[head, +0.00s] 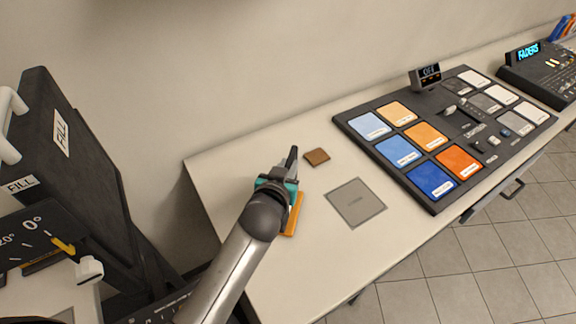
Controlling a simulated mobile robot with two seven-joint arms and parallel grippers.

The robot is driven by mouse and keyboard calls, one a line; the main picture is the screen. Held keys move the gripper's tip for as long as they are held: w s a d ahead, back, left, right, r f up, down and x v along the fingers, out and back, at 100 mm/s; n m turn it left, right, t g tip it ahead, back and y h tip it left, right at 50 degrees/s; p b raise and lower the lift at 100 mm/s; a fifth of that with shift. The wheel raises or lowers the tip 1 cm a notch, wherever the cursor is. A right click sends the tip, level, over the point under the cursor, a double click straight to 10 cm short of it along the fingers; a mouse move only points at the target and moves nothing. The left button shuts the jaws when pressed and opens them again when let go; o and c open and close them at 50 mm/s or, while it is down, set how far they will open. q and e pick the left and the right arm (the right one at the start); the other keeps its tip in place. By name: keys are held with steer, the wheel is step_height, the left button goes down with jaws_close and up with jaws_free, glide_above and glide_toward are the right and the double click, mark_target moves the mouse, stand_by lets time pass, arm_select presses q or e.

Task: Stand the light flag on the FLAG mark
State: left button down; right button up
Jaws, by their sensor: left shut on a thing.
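My left gripper (285,178) is over the left part of the white table, shut on what looks like the light flag. Of the flag, an orange part (294,214) shows to the right of and below my gripper, and a dark narrow part (291,158) shows beyond the fingers. The rest is hidden by my gripper and wrist, and I cannot tell whether it touches the table. A grey square mark (356,202) lies flat and bare to the right of the gripper; its lettering is too faint to read, but it is probably the FLAG mark. My right gripper is not in view.
A dark board with coloured and grey panels (417,207) fills the table's right part. A small display (425,77) and a console (541,75) stand farther back. A dark FILL case (74,150) stands at left.

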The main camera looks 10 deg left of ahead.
arm_select(q)
steer(key=shift+f, duration=0.15)
steer(key=c, duration=0.8)
jaws_free()
